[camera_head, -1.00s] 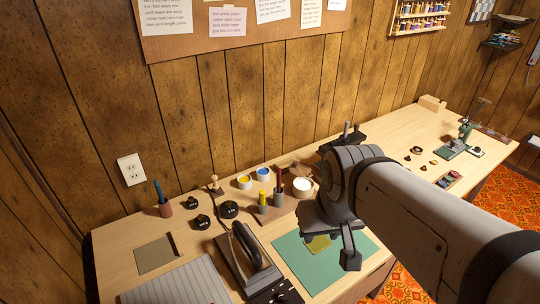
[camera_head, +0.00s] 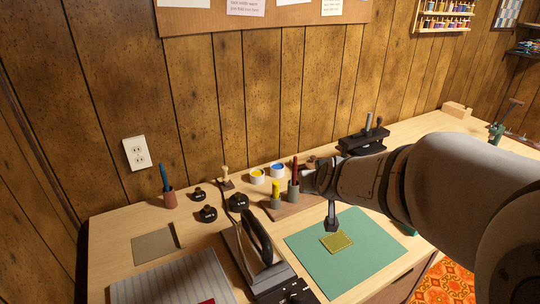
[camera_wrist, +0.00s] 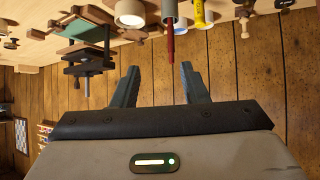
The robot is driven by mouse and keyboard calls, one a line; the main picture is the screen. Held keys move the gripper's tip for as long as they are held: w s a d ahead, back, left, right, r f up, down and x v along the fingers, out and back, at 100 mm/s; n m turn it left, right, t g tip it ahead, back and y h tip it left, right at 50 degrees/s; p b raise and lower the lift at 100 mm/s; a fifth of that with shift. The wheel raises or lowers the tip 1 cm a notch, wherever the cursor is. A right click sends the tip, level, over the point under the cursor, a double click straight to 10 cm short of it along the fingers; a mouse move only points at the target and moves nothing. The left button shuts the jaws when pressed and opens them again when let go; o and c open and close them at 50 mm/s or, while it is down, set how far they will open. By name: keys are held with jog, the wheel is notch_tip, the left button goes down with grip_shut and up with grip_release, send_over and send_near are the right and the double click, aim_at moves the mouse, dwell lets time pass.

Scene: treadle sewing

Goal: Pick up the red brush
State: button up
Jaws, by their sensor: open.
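The red brush (camera_head: 295,166) stands upright in a grey cup (camera_head: 293,190) on the table near the wall. In the wrist view, which is upside down, the red brush (camera_wrist: 170,42) hangs from the top with its cup (camera_wrist: 170,10) partly cut off. My gripper (camera_head: 313,180) is just right of the brush in the head view, and the arm hides part of it. In the wrist view my gripper (camera_wrist: 159,68) is open, its two fingers apart and empty. The brush appears between the finger directions, beyond the tips.
Yellow (camera_head: 258,176) and blue (camera_head: 278,170) paint pots sit behind. An iron (camera_head: 258,245) stands in front. A black clamp-like device (camera_head: 363,140) is at the right. The green mat (camera_head: 310,250) is mostly clear.

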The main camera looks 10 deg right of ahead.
aim_at(295, 173)
jog(key=w+f+t+b, duration=0.2)
jog(key=w+f+b, duration=0.2)
jog(key=w+a+f+t+y+b, duration=0.1)
jog(key=w+f+t+b, duration=0.2)
jog(key=w+f+b, duration=0.1)
jog(key=w+f+n+t+y+b, duration=0.1)
jog(key=w+f+t+b, duration=0.1)
jog(key=w+f+b, duration=0.2)
jog(key=shift+w+a+f+b, duration=0.1)
jog(key=shift+w+a+b, duration=0.1)
jog(key=shift+w+b, duration=0.3)
jog(key=shift+w+a+t, duration=0.1)
jog(key=shift+w+t, duration=0.2)
jog(key=shift+w, duration=0.35)
jog(key=w, duration=0.6)
jog(key=shift+w+r, duration=0.2)
jog(key=shift+w, duration=0.15)
jog(key=shift+c, duration=0.4)
grip_shut()
